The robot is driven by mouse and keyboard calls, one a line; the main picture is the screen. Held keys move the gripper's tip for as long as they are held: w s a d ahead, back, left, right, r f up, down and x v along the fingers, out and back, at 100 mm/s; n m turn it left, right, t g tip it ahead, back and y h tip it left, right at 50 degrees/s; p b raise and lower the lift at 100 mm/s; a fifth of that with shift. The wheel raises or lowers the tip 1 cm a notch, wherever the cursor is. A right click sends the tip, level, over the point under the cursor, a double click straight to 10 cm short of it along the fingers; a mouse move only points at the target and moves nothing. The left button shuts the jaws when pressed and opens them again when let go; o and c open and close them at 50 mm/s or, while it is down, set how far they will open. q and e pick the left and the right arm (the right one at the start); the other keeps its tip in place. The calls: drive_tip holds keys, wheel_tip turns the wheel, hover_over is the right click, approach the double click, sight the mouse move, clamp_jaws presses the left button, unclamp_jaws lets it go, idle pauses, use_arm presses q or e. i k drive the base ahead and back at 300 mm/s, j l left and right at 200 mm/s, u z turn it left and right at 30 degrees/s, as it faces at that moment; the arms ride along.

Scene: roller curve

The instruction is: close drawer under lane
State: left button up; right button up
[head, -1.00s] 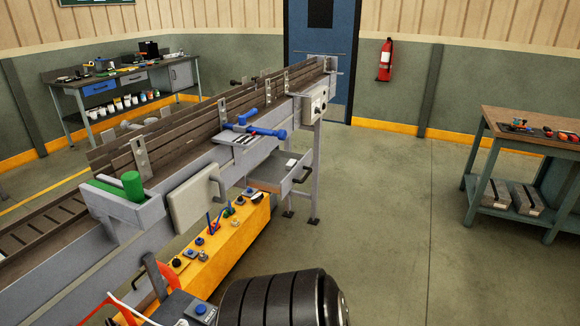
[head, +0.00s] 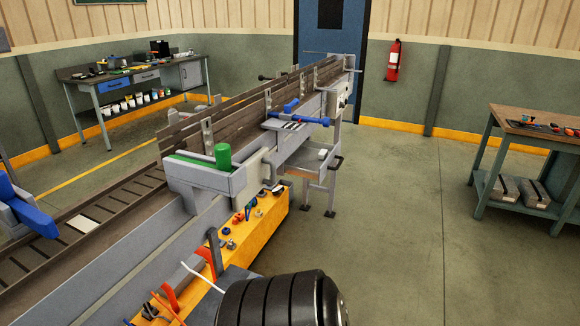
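The drawer (head: 306,166) is a grey tray under the far part of the conveyor lane (head: 241,126). It sticks out to the right of the lane, so it stands open. Its dark handle (head: 338,161) is at the outer end. A small white item (head: 323,153) shows at the drawer. Neither of my grippers can be made out in the head view, so their fingers and any contact are hidden.
A yellow bench (head: 252,228) with small parts runs below. A workbench (head: 515,130) stands right. The floor (head: 425,230) between is clear.

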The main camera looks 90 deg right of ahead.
sight(303, 162)
drive_tip(key=z, duration=0.45)
drive_tip(key=i+j+z, duration=0.1)
drive_tip(key=z, duration=0.35)
drive_tip(key=j+z, duration=0.1)
drive_tip(key=z, duration=0.3)
drive_tip(key=j+z, duration=0.1)
drive_tip(key=z, duration=1.75)
drive_tip(key=u, duration=0.45)
drive_tip(key=i+l+u, duration=0.45)
drive_tip(key=l, duration=0.15)
drive_tip(key=i+l+u, duration=0.25)
drive_tip(key=k+l, duration=0.05)
drive_tip(key=l, duration=0.05)
